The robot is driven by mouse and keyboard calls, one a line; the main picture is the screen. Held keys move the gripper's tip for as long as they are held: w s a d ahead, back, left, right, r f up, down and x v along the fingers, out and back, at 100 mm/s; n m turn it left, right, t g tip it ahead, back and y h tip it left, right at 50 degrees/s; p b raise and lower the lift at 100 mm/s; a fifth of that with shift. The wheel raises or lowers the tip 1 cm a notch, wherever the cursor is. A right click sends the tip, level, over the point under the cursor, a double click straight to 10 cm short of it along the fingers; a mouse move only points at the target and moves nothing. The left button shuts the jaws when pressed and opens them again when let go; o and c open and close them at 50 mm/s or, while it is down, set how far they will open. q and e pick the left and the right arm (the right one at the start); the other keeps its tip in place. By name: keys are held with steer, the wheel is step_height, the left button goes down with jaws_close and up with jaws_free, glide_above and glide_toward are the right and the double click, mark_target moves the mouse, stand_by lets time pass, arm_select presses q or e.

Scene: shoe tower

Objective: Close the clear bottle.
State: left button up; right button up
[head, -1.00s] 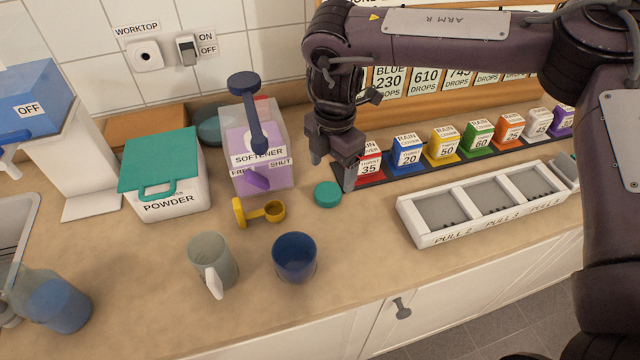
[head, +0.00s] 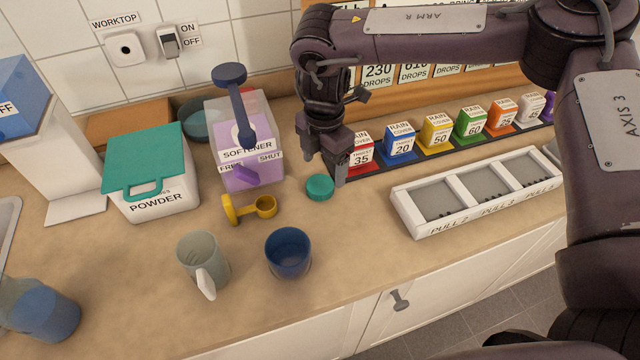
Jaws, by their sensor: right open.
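A clear bottle with blue in its lower part (head: 45,314) shows at the lower left, partly cut by the picture edge; its mouth cannot be made out. A small round teal cap (head: 320,187) lies flat on the worktop near the middle; whether it fits the bottle cannot be told. My right gripper (head: 325,167) is open and points down, just above and behind the cap, with its fingers apart and nothing visible between them. My left gripper is not in view.
A grey-green mug (head: 202,262), a blue cup (head: 289,252) and a yellow scoop (head: 250,208) stand between bottle and cap. Behind are a powder box (head: 155,172) and a softener dispenser (head: 240,150). Rain cover boxes (head: 400,142) and a white tray (head: 470,200) lie right.

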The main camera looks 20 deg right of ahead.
mark_target(320, 184)
steer(key=shift+a+f+p, duration=0.15)
steer(key=shift+f+p, duration=0.15)
steer(key=shift+f, duration=0.05)
steer(key=f, duration=0.2)
steer(key=f+p, duration=0.1)
steer(key=shift+a+f, duration=0.25)
steer(key=shift+f, duration=0.5)
steer(key=c, duration=1)
